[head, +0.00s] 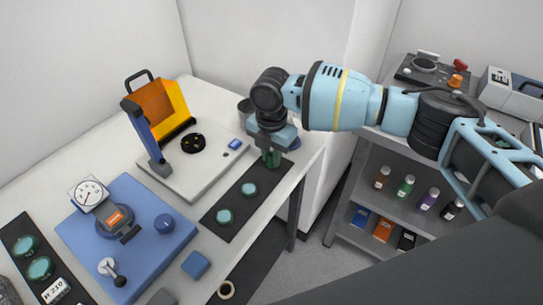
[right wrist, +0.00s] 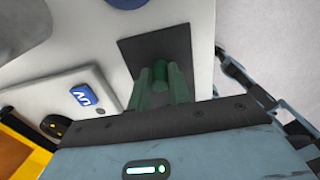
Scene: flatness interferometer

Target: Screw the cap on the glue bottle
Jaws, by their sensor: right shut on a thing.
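My right gripper (head: 270,158) reaches down over the far end of a dark mat (head: 237,200) on the white table. In the right wrist view its green fingers (right wrist: 160,90) are shut on a small, round-ended green thing (right wrist: 160,71). The fingers hide much of it, and I cannot tell whether it is the glue bottle or its cap. I see no other thing that I can name for sure as the glue bottle or the cap. My left gripper is not in view.
Two teal discs (head: 250,189) lie on the mat. A white plate (head: 207,183) with an orange angled part (head: 163,103) stands beside it. Several small bottles (head: 406,186) stand on the right shelf.

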